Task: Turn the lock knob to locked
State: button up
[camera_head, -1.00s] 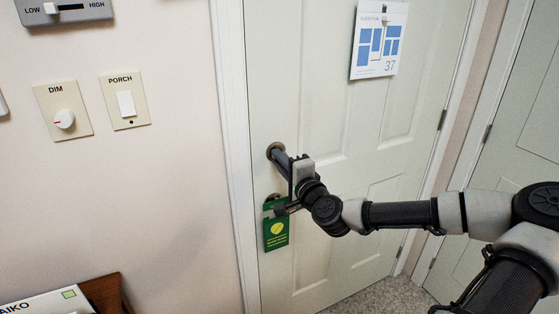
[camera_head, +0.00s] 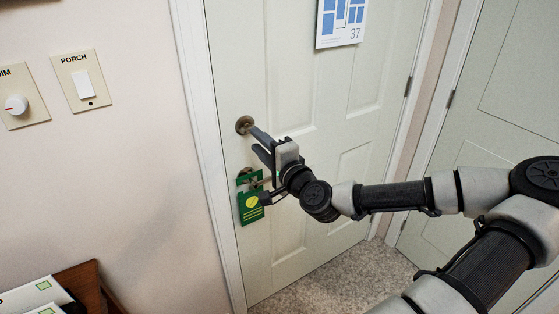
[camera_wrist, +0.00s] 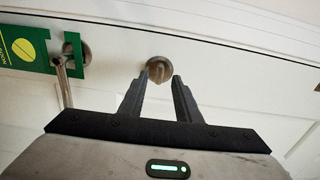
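The lock knob (camera_head: 244,125) is a round bronze plate with a raised turn piece, on the pale door (camera_head: 290,110) near its left edge. In the wrist view the lock knob (camera_wrist: 159,70) shows just ahead of the gap between my fingertips. Its turn piece points roughly up and down in that picture. My gripper (camera_head: 255,142) is open, with nothing held. The fingers (camera_wrist: 157,78) stand on either side of the knob's line; I cannot tell whether they touch it. In the head view the upper finger partly overlaps the knob.
A lever handle (camera_wrist: 62,75) with a green hang tag (camera_head: 250,206) sits below the lock knob. A porch switch (camera_head: 83,84) and a dimmer (camera_head: 17,104) are on the wall at left. A calendar page (camera_head: 341,22) hangs on the door. A wooden furniture piece (camera_head: 90,285) stands lower left.

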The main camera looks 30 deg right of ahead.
jog(key=s+p, duration=1.1)
jog(key=p, duration=0.2)
jog(key=shift+s+d, duration=0.15)
jog(key=shift+s, duration=0.15)
